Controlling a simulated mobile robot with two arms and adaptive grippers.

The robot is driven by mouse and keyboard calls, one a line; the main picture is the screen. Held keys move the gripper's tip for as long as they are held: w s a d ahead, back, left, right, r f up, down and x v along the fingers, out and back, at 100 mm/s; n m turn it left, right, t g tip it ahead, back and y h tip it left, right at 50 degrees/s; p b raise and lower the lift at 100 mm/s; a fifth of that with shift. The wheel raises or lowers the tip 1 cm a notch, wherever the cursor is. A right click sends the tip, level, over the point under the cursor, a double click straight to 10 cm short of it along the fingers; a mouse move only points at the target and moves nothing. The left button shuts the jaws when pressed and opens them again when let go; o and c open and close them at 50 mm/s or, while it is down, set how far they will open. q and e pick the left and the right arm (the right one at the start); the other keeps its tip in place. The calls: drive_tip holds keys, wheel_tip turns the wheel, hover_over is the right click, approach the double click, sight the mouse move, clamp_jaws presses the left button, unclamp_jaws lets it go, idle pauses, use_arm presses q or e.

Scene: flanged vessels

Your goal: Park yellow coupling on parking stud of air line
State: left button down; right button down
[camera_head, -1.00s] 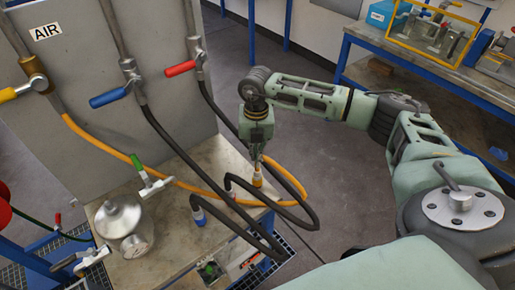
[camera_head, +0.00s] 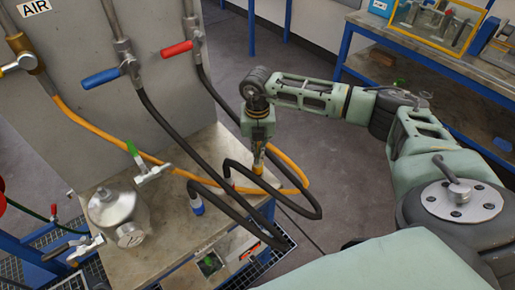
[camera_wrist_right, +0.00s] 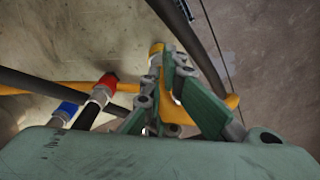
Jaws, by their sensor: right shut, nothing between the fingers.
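The air line is a yellow-orange hose (camera_head: 110,136) that runs from the valve on the grey panel under the AIR sign and loops over the bench. Its yellow coupling (camera_head: 258,169) is at the bench's right edge, and its yellow end also shows in the right wrist view (camera_wrist_right: 156,48). My right gripper (camera_head: 258,158) is right at the coupling, pointing down, shut with nothing held. In the right wrist view its green fingers are beside the coupling and hose. The parking stud cannot be made out. My left gripper is not in view.
A blue coupling (camera_head: 196,207) stands on the bench (camera_head: 90,182), with dark hoses looping close to my right gripper. A red coupling (camera_wrist_right: 108,80) shows in the right wrist view. A metal vessel (camera_head: 112,207) with a gauge stands on the left.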

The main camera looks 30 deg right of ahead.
drive_tip(key=shift+f+b, duration=0.35)
drive_tip(key=shift+f, duration=0.1)
drive_tip(key=shift+r, duration=0.1)
